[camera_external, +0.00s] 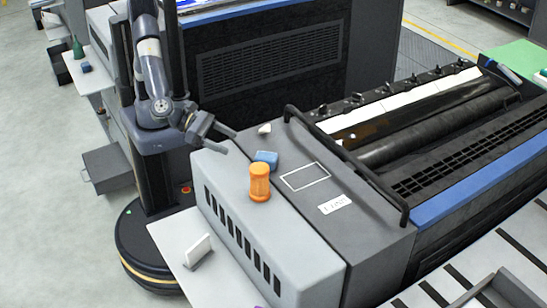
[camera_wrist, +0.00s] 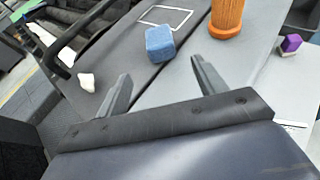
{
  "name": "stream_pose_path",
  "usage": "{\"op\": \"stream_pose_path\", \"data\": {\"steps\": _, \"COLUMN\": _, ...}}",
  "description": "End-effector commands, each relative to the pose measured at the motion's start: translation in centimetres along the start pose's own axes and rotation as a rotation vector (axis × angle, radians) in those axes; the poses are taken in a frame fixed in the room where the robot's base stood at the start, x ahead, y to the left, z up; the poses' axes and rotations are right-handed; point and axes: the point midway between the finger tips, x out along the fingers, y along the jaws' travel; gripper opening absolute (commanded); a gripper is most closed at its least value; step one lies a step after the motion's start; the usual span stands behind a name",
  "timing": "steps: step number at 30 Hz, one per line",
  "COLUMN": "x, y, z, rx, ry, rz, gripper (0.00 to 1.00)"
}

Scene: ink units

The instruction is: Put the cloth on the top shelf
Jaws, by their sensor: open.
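A small crumpled white thing (camera_external: 264,128), possibly the cloth, lies on the machine's dark top, beyond my gripper; it also shows in the wrist view (camera_wrist: 86,82), left of the fingers. A blue block-like piece (camera_external: 266,158), either a sponge or a folded cloth, lies near the orange cylinder; in the wrist view (camera_wrist: 160,44) it is ahead, between the finger directions. My gripper (camera_external: 230,141) is open and empty above the machine's near edge, apart from both. I cannot tell which surface is the top shelf; dark shelving (camera_external: 509,9) stands at the far right.
An upright orange cylinder (camera_external: 260,183) stands close to the blue piece. A black rail (camera_external: 345,160) rises across the machine top. A white side ledge (camera_external: 228,285) holds a white card-like piece (camera_external: 197,250). A white outlined rectangle (camera_external: 305,176) is bare.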

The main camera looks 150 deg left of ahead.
Motion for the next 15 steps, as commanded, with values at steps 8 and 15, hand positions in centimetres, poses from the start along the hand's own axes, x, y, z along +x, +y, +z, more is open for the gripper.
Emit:
{"op": "stream_pose_path", "data": {"steps": 8, "x": -0.85, "y": 0.05, "z": -0.03, "rx": 0.000, "ry": 0.001, "rz": 0.001, "gripper": 0.71}}
{"op": "stream_pose_path", "data": {"steps": 15, "x": -0.82, "y": 0.05, "z": -0.01, "rx": -0.001, "ry": 0.001, "rz": 0.001, "gripper": 0.71}}
